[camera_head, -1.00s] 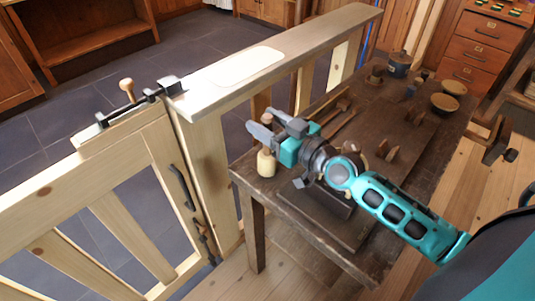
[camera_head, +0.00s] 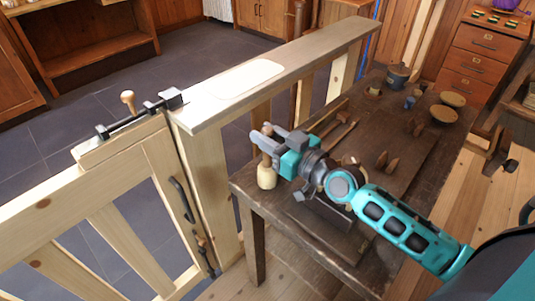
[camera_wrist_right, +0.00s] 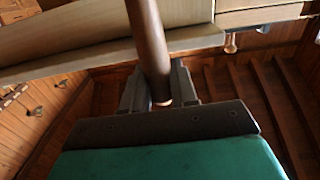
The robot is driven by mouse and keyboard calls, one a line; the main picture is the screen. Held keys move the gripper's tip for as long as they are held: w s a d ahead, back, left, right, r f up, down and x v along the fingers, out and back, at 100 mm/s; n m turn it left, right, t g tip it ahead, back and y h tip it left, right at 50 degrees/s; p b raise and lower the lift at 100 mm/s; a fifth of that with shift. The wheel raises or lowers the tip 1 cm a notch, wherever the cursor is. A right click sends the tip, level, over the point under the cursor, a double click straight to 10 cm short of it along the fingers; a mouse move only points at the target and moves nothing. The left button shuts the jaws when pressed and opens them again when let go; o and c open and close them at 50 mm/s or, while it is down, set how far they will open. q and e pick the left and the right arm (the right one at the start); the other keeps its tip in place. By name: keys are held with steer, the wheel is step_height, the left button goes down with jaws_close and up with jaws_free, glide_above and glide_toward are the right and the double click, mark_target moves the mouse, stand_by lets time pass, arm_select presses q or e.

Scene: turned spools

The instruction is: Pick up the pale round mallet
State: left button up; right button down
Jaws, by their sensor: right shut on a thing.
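The pale round mallet (camera_head: 267,176) is upright at the near left corner of the dark wooden table, head down and handle up. My right gripper (camera_head: 269,141) is shut on its handle, above the head. The handle's top shows just above the fingers. In the right wrist view the brown handle (camera_wrist_right: 149,45) runs between the two fingers (camera_wrist_right: 160,92); the mallet's head is not visible there. I cannot tell whether the head touches the table. My left gripper is not in view.
The dark table (camera_head: 262,203) holds small wooden pieces (camera_head: 387,160), round bowls (camera_head: 444,114) and a dark pot (camera_head: 398,75) farther back. A pale wooden railing (camera_head: 205,112) with a latched gate (camera_head: 125,180) stands close to the left of the gripper.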

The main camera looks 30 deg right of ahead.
steer(key=shift+r, duration=0.45)
step_height(320, 180, up, 19)
steer(key=p, duration=0.7)
steer(key=c, duration=1.4)
jaws_free()
jaws_close()
steer(key=shift+d, duration=0.1)
